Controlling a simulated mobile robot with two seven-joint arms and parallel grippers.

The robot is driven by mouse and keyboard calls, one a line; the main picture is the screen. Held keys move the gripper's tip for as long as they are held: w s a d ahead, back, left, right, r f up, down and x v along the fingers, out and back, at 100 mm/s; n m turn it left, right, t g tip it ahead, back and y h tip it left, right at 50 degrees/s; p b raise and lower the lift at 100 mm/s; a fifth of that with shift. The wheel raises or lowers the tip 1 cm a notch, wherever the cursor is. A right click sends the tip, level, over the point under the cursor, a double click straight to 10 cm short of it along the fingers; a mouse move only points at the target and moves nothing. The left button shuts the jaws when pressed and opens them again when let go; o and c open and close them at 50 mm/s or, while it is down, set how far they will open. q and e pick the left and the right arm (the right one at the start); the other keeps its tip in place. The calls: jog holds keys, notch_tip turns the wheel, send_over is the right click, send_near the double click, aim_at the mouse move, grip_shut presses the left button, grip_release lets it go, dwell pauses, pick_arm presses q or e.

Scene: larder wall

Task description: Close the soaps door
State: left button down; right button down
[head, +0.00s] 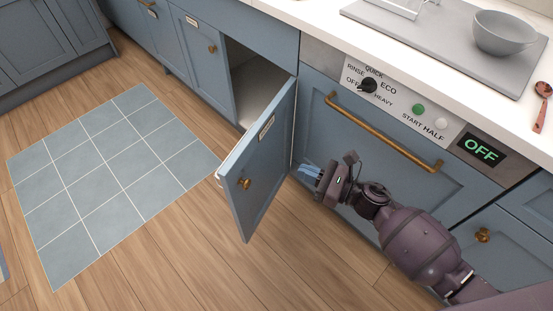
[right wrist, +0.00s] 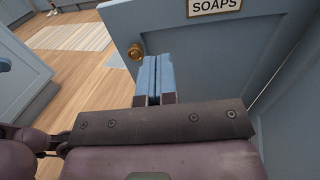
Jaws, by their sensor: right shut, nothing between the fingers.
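The soaps door (head: 262,165) is a blue cabinet door that stands open, swung out from the cupboard in the head view. It has a brass knob (head: 244,184) and a small label; in the right wrist view the label (right wrist: 214,6) reads SOAPS. My right gripper (head: 308,172) is shut and empty, to the right of the door, on the side of its labelled face. In the right wrist view its blue fingertips (right wrist: 155,78) point at that door face, below and right of the knob (right wrist: 136,51). I cannot tell whether they touch it. My left gripper is not in view.
The cupboard opening (head: 258,80) shows a pale interior. The dishwasher (head: 375,130) with its brass handle is right of the door, close to my right arm. A blue tiled mat (head: 110,170) lies on the wooden floor, which is clear left of the door.

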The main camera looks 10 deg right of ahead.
aim_at(250, 148)
jog(key=x, duration=1.2)
jog(key=shift+b, duration=0.35)
jog(key=shift+x, duration=0.8)
